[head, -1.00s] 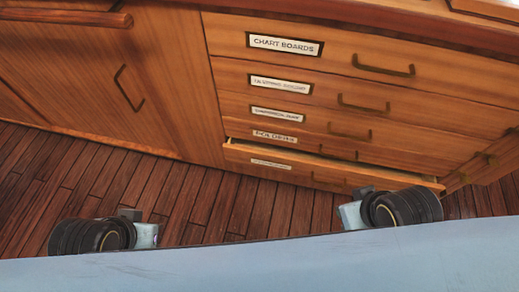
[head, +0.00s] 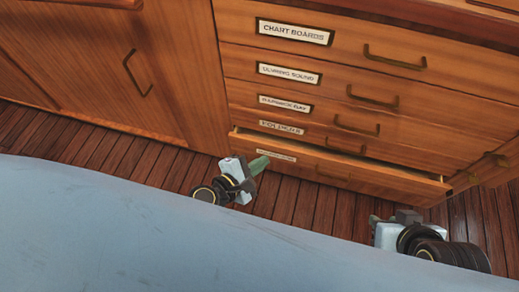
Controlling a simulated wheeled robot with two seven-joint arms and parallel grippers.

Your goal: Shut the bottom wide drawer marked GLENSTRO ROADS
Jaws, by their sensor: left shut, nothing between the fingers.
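The bottom wide drawer (head: 337,171) is pulled out a little. Its top edge stands forward of the drawers above, with a dark gap behind it. Its small label (head: 276,155) is too small to read. My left gripper (head: 260,164) is shut and empty, its greenish fingers pointing at the left part of the drawer front, just below the label. I cannot tell whether it touches. My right gripper (head: 374,220) is low at the right, below the drawer's right part and apart from it in the picture.
Shut drawers stand above, the top one marked CHART BOARDS (head: 294,31), with bar handles (head: 394,58). A cabinet door (head: 120,60) is to the left. Bare plank floor (head: 311,211) lies in front of the drawers. My pale blue body fills the lower left.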

